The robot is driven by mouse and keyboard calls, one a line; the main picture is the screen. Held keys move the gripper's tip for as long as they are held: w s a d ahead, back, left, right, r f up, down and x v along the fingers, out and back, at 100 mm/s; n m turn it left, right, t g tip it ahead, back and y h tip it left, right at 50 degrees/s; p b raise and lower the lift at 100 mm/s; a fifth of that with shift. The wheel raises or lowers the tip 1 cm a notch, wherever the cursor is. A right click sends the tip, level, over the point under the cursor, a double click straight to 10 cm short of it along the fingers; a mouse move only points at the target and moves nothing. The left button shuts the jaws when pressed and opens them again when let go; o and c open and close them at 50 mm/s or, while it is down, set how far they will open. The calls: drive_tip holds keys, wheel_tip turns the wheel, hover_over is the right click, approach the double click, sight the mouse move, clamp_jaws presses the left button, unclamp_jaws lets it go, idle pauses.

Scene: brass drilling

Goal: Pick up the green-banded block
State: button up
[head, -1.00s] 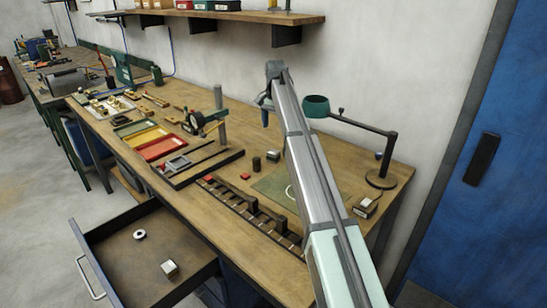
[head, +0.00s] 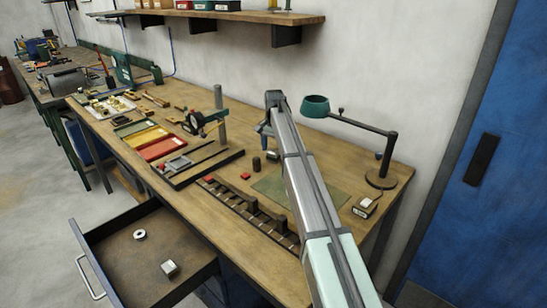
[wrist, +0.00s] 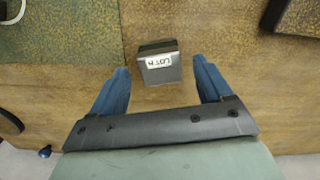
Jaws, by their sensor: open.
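A small block (wrist: 160,63) with a dark top, a grey body and a white label lies on the wooden bench beside the green mat. In the head view, a small silvery block (head: 273,155) at the mat's far edge seems to be the same one. I cannot clearly make out a green band on it. My gripper (wrist: 202,65) is open and empty, with its blue fingers apart on either side of the block in the wrist view. In the head view my gripper (head: 265,130) hangs above the bench, partly hidden by my arm.
A dark cylinder (head: 256,164) and a small red block (head: 245,177) stand near the green mat (head: 270,186). A lamp (head: 381,181) and another labelled block (head: 365,206) are to the right. A slotted rack (head: 240,208) lies in front. An open drawer (head: 110,250) holds a metal block (head: 169,268).

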sight(274, 151)
wheel_tip(274, 151, down, 3)
drive_tip(key=shift+a+f, duration=0.1)
drive_tip(key=shift+c, duration=0.2)
clamp_jaws()
idle(0.6)
